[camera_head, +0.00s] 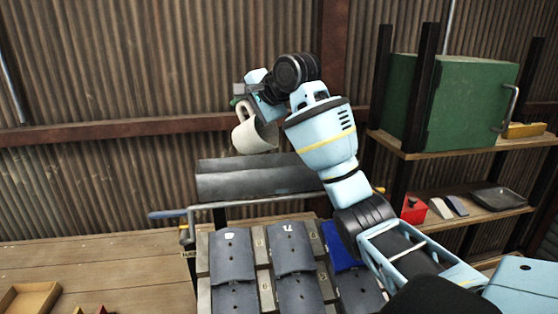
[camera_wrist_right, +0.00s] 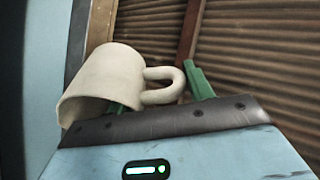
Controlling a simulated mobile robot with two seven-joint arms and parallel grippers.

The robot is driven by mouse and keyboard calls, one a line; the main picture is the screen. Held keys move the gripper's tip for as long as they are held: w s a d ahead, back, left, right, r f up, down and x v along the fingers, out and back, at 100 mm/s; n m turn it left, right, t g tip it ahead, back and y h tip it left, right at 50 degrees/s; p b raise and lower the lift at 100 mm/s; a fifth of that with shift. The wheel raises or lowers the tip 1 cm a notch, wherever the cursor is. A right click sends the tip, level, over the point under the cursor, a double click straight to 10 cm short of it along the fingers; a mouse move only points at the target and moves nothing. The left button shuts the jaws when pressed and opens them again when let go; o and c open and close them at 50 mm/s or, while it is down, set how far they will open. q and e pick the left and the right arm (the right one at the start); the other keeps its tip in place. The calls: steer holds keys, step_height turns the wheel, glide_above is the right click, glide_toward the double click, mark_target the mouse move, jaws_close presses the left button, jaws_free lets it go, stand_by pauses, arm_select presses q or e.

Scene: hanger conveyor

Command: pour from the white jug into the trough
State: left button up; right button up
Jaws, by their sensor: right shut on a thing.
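The white jug (camera_head: 252,134) is held up in the air, tilted, above the grey metal trough (camera_head: 255,181) in the head view. My right gripper (camera_head: 240,98) is shut on the jug near its handle. In the right wrist view the jug (camera_wrist_right: 104,82) lies tipped with its open mouth toward the lower left. Its handle (camera_wrist_right: 165,84) sits between the green fingers of my right gripper (camera_wrist_right: 160,95). No liquid shows. The inside of the trough is mostly hidden by its front wall. My left gripper is not in view.
Several dark grey panels (camera_head: 233,262) and a blue one (camera_head: 343,246) stand in front of the trough. A shelf at the right holds a green cabinet (camera_head: 450,100), a red box (camera_head: 414,209) and a black tray (camera_head: 498,199). Wooden table (camera_head: 110,264) at left is mostly bare.

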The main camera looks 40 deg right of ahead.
steer(key=g, duration=0.1)
steer(key=r+g, duration=0.1)
steer(key=shift+w+a+r+g+h, duration=0.15)
steer(key=shift+w+a+g+h, duration=0.1)
steer(key=shift+w+g+h, duration=0.15)
steer(key=shift+s, duration=0.1)
steer(key=f+g, duration=0.1)
steer(key=f+g+h, duration=0.1)
steer(key=g, duration=0.1)
steer(key=shift+w+a, duration=0.15)
steer(key=shift+w, duration=0.2)
steer(key=shift+w+f+n+g, duration=0.1)
steer(key=shift+f+n+g, duration=0.3)
steer(key=shift+g, duration=0.5)
steer(key=shift+f, duration=0.1)
